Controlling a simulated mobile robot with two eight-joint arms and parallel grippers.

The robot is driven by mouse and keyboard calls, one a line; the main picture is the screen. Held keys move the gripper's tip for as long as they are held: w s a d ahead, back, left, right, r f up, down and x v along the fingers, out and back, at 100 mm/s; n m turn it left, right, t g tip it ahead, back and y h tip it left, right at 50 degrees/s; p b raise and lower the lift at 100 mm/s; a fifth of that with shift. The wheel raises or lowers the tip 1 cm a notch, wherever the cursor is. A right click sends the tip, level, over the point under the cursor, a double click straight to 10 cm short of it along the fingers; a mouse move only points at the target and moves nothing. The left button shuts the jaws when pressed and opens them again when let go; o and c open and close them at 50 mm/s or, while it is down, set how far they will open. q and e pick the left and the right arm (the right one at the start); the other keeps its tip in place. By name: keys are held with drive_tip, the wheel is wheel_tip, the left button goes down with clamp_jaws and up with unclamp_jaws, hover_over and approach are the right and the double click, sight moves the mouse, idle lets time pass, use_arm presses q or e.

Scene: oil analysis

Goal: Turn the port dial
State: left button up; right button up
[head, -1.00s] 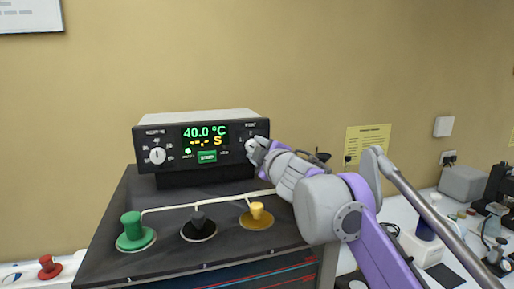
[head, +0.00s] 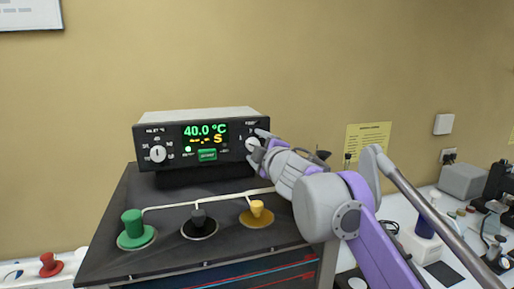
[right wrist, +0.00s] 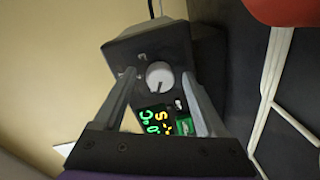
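The black control unit (head: 165,135) stands on a dark cabinet top, its display showing 40.0 °C in green and a yellow line below. A white dial (head: 157,154) is at the left of its panel. Another white dial (head: 252,144) is at the right, under a label too small to read surely; it seems to be the port dial. My right gripper (head: 260,144) is open at this right dial. In the right wrist view the dial (right wrist: 160,76) shows between the spread fingers (right wrist: 158,70), with a gap on each side. My left gripper is out of view.
Green (head: 132,225), black (head: 198,218) and yellow (head: 257,209) knobs stand on the cabinet top (head: 165,260) below the unit, joined by pale lines. A red knob (head: 50,265) is at the lower left. A white bench with instruments lies to the right.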

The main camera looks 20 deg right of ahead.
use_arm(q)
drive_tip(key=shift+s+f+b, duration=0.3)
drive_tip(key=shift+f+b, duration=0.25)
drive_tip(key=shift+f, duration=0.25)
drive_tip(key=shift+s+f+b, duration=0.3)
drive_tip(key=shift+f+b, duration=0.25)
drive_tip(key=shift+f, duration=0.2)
use_arm(e)
drive_tip(key=s, duration=1)
drive_tip(key=shift+s+d+r, duration=0.35)
drive_tip(key=shift+s+r, duration=0.05)
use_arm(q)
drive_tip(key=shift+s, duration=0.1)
use_arm(e)
drive_tip(key=shift+f, duration=0.1)
